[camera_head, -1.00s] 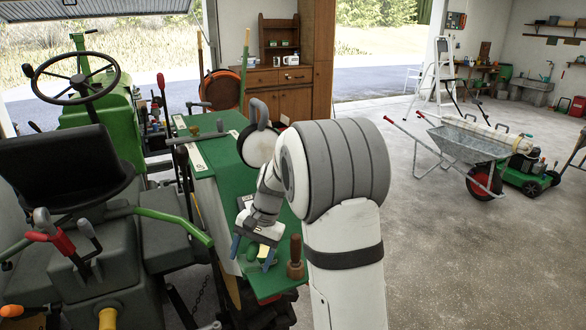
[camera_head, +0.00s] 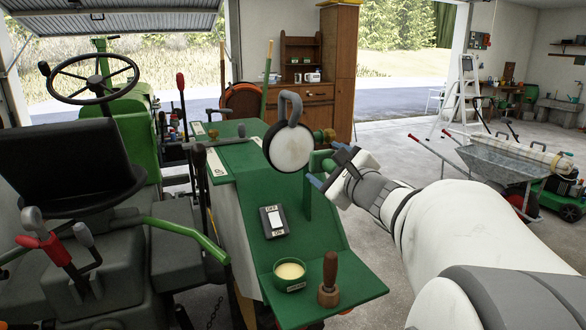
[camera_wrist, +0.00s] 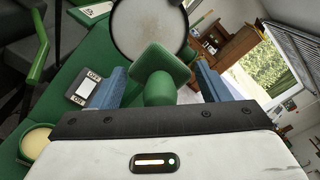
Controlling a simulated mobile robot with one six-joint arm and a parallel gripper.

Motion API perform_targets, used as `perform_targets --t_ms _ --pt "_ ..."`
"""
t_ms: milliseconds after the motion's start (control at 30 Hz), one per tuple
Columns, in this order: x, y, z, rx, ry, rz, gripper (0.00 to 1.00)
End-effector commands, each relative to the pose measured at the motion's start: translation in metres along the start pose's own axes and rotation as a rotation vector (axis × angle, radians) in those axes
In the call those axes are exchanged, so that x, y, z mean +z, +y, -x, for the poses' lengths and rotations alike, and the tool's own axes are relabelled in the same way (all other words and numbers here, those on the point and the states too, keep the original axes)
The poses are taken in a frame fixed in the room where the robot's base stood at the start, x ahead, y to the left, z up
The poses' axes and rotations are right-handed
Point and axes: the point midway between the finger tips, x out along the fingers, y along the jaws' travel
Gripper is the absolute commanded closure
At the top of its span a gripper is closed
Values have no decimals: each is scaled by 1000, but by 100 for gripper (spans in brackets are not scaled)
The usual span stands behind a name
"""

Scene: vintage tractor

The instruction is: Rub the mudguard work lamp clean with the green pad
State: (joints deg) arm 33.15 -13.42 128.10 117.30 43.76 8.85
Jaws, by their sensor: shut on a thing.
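The work lamp (camera_head: 289,150) stands upright on the green mudguard, with a round pale lens, dark rim and grey loop handle on top. Its lens also shows at the top of the wrist view (camera_wrist: 150,25). My gripper (camera_head: 331,166) is just right of the lamp, its blue fingers shut on the knob of the green pad (camera_wrist: 160,65). In the head view the pad (camera_head: 318,160) is partly hidden by the fingers. Its flat head is close to the lens; I cannot tell whether they touch. The lens looks dull and speckled in the wrist view.
On the mudguard (camera_head: 345,260) are an off/on switch (camera_head: 272,221), a green tin of cream paste (camera_head: 289,277) and a wooden-handled tool (camera_head: 328,282). The tractor seat (camera_head: 75,165) and levers are at left.

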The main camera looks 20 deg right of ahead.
Motion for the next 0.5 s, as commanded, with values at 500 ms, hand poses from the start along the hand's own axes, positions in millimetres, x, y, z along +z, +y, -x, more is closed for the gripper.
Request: perform_targets --t_ms 500 --pt "-8 -15 -34 -39 20 -2 60"
